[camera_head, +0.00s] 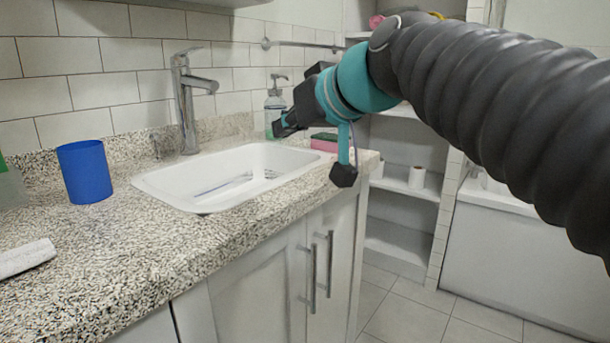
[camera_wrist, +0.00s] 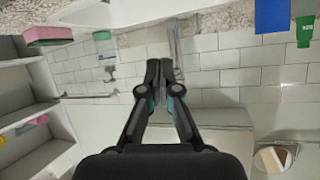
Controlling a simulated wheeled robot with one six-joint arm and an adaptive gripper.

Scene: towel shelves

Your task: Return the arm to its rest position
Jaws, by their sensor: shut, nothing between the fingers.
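My arm reaches in from the right in the head view, and my gripper (camera_head: 285,125) hangs in the air above the far right part of the white sink (camera_head: 165,186). In the wrist view my gripper (camera_wrist: 159,70) has its two dark fingers together at the tips, with nothing between them. The gripper appears clear of the counter and wall. The soap bottle (camera_head: 274,105) stands behind it, partly covered by the gripper in the head view.
A faucet (camera_head: 186,105) rises behind the sink. A blue cup (camera_head: 84,172) stands on the counter (camera_head: 110,255) at left. A pink item (camera_head: 324,146) lies at the sink's right end. Open shelves (camera_head: 397,235) holding a white roll (camera_head: 416,177) stand beyond, below my arm.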

